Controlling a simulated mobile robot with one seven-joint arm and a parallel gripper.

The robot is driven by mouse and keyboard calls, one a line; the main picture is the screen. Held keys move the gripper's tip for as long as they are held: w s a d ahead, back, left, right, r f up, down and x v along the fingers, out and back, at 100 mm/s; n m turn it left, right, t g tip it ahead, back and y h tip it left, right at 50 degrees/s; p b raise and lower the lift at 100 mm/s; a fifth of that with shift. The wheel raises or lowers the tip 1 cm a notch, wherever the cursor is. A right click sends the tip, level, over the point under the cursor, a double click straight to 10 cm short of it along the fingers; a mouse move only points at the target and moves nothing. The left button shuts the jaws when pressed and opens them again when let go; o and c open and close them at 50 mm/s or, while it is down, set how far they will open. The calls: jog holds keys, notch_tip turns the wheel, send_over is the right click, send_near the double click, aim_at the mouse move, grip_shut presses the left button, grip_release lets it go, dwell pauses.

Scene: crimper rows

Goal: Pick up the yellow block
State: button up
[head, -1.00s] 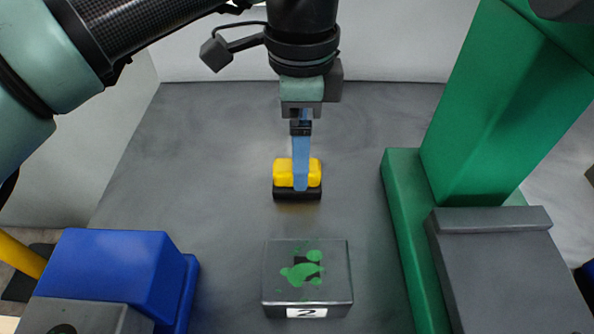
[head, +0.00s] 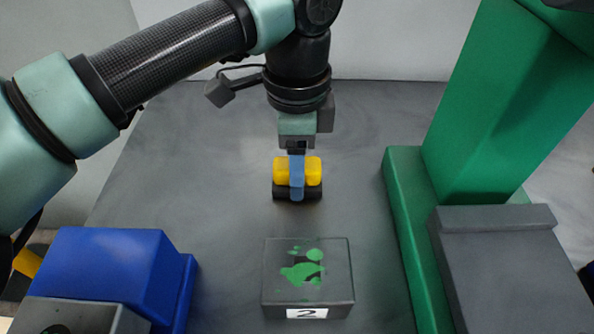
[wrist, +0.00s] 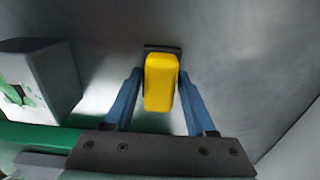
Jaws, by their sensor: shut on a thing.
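The yellow block (head: 281,173) has rounded edges and sits on a black base (head: 282,193) on the grey table. In the wrist view the yellow block (wrist: 160,88) stands between my two blue fingers, with the black base (wrist: 162,48) showing behind its far end. My gripper (head: 297,188) points down over the block and is shut on it. One blue finger covers the middle of the block in the head view. The fingers of my gripper (wrist: 159,76) flank the block in the wrist view. Whether the black base is joined to the block cannot be told.
A dark box (head: 332,262) with green blotches and a "2" label stands in front of the block. A blue machine (head: 110,268) is at front left. A tall green machine (head: 480,110) with a grey part (head: 510,260) is at right. The table around the block is clear.

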grip_shut()
jog(key=shift+r, duration=0.15)
notch_tip(320, 180, up, 10)
jog(key=shift+f+p, duration=0.1)
jog(key=shift+p, duration=0.65)
